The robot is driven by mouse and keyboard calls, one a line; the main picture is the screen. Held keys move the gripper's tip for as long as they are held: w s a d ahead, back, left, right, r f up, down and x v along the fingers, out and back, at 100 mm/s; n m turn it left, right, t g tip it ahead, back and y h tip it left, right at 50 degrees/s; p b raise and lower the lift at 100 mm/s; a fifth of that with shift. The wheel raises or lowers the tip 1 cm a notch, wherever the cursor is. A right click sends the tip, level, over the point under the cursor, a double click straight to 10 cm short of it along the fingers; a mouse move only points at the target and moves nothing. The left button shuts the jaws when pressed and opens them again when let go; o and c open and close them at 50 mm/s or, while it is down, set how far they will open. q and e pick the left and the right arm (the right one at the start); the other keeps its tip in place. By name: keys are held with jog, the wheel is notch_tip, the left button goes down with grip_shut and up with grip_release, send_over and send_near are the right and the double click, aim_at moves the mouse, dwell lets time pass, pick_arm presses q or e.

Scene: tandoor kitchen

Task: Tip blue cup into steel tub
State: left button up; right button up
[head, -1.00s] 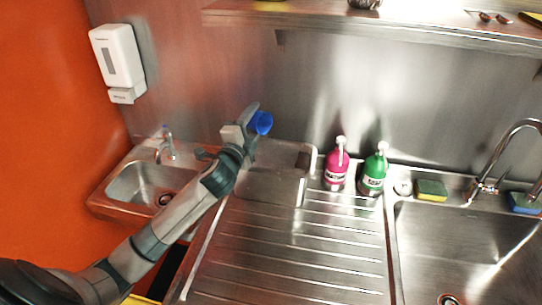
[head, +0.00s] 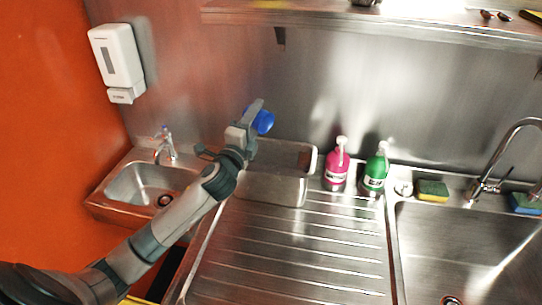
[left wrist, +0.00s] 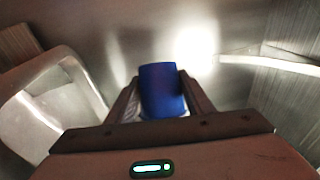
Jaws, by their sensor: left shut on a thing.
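The blue cup (head: 264,122) is held at the end of my left arm in the head view, above the steel tub. My left gripper (head: 255,114) is shut on the cup. In the left wrist view the cup (left wrist: 162,90) sits between the two fingers of the gripper (left wrist: 160,108). The steel tub (head: 283,189) stands at the back left of the drainboard, partly hidden behind my left arm. I see some brownish content inside it at the right end. Whether anything is in the cup cannot be seen. My right gripper is not in view.
A pink bottle (head: 336,169) and a green bottle (head: 374,172) stand right of the tub. A large sink (head: 470,245) with a tap is at the right, a small sink (head: 150,183) at the left. A shelf (head: 400,25) runs above. The ribbed drainboard (head: 300,260) is clear.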

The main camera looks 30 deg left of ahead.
pick_arm(q)
jog(key=shift+s+d+r+m+t+h+b, duration=0.1)
jog(key=shift+d+m+t+h+b, duration=0.1)
jog(key=shift+m, duration=0.3)
jog(key=shift+d+r+m+t+h+b, duration=0.1)
jog(key=shift+m+t+b, duration=0.1)
jog(key=shift+m, duration=0.3)
jog(key=shift+d+r+m+p, duration=0.2)
jog(key=shift+r+m+p, duration=0.15)
jog(key=shift+r+m, duration=0.45)
jog(key=shift+a+f+n+b, duration=0.15)
jog(key=shift+f+n+b, duration=0.2)
jog(key=shift+f+n, duration=0.4)
jog(key=n, duration=0.1)
jog(key=n+g+p, duration=0.1)
jog(key=a+n+p, duration=0.1)
jog(key=shift+a+f+n+y, duration=0.1)
jog(key=shift+f+n+y, duration=0.2)
jog(key=shift+n+y, duration=0.1)
jog(key=shift+f, duration=0.2)
jog(key=shift+n+g, duration=0.25)
jog(key=shift+g, duration=0.05)
